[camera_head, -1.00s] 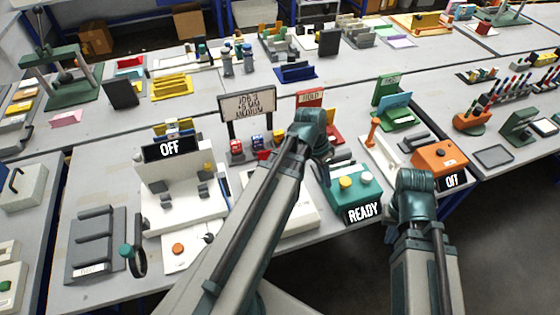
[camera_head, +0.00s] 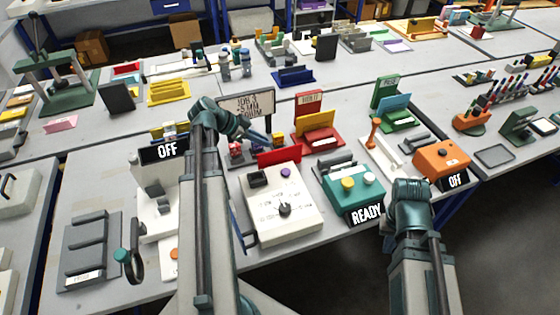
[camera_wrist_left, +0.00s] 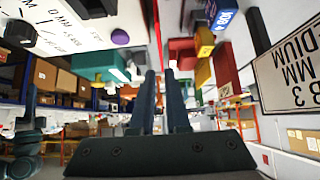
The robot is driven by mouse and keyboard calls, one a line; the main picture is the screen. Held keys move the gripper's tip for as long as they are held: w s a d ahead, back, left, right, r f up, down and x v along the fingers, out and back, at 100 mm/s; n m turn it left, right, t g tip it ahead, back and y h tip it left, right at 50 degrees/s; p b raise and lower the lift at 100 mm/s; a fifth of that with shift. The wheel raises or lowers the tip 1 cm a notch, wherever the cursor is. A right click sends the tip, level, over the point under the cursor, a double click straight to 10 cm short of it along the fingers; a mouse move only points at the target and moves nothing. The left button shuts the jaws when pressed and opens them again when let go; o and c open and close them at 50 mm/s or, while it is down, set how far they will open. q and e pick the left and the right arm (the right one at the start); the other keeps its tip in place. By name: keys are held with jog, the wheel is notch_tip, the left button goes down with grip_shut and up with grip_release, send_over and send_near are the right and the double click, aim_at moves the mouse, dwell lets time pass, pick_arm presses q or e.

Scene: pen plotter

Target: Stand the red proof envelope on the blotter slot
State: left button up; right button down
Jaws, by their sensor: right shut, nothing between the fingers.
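A red flat card-like piece (camera_head: 280,155), which looks like the red proof envelope, stands behind the white dial box (camera_head: 285,208) in the head view. I cannot pick out which thing is the blotter slot. My right gripper (camera_head: 411,190) is at the front right, before the orange box; its fingertips are hidden by the wrist. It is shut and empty.
A red stand (camera_head: 308,102) holding a yellow card (camera_head: 318,122) is right of my left gripper. The green READY box (camera_head: 352,186), orange box (camera_head: 440,156) and green stand (camera_head: 385,92) are further right.

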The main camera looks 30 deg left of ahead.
pick_arm(q)
jog(key=b, duration=0.4)
send_near(286, 153)
jog(key=x, duration=0.4)
jog(key=shift+w+f, duration=0.1)
jog(key=shift+w+d+f, duration=0.2)
jog(key=shift+w+d, duration=0.1)
jog(key=shift+w, duration=0.05)
jog(key=b+x, duration=0.4)
jog(key=x, duration=0.1)
jog(key=shift+s+a+f+b, duration=0.2)
jog(key=shift+f+b, duration=0.1)
jog(key=shift+w+d, duration=0.15)
grip_shut()
jog(key=shift+r, duration=0.2)
